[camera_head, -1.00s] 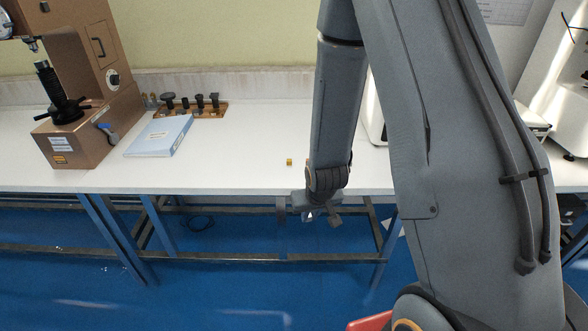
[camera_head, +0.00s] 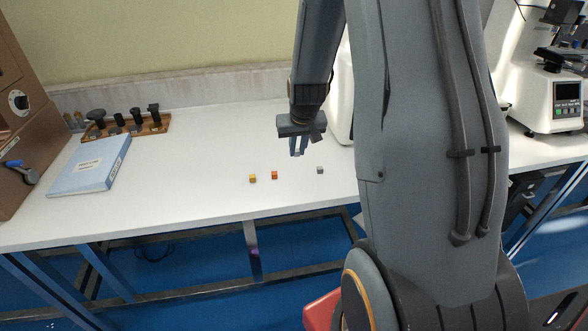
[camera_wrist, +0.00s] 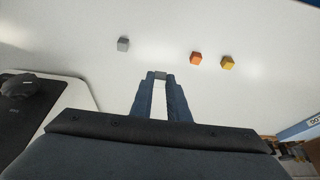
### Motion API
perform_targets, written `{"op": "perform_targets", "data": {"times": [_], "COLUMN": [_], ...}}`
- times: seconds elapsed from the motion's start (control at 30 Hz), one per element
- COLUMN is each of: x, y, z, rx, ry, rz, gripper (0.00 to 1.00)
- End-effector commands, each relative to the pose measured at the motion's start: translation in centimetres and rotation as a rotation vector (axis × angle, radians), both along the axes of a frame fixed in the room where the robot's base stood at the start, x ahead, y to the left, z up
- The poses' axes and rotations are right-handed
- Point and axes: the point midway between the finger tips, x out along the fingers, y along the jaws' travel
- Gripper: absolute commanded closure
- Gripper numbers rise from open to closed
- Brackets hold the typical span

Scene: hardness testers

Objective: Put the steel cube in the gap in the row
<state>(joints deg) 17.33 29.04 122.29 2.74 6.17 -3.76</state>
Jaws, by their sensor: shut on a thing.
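My gripper (camera_head: 297,153) is shut on a small grey cube, the steel cube (camera_wrist: 160,75), seen between the fingertips in the wrist view. It is held above the white bench, behind the row in the head view. The row has a yellow cube (camera_head: 252,178), an orange cube (camera_head: 274,175) and another grey cube (camera_head: 320,170). A gap lies between the orange and grey cubes. In the wrist view the grey cube (camera_wrist: 123,44), orange cube (camera_wrist: 196,57) and yellow cube (camera_wrist: 228,62) lie beyond the fingertips, which are apart from them.
A blue-and-white binder (camera_head: 92,165) and a wooden rack of dark parts (camera_head: 128,127) are at the left. A brown tester (camera_head: 22,110) stands at the left edge. A white machine (camera_head: 340,100) is close behind my arm. The bench (camera_head: 200,195) is clear around the row.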

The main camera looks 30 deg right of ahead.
Motion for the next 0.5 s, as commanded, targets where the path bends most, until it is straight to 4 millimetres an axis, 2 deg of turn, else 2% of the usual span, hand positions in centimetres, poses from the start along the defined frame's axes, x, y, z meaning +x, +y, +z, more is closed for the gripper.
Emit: {"op": "perform_targets", "data": {"times": [0.13, 0.37, 0.5], "x": [-0.2, 0.0, 0.1], "y": [-0.1, 0.0, 0.1], "z": [-2.9, -4.2, -6.0], "rx": [0.001, 0.000, 0.000], "ry": [0.004, 0.000, 0.000], "rz": [-0.002, 0.000, 0.001], "gripper": [1.00, 1.00, 1.00]}}
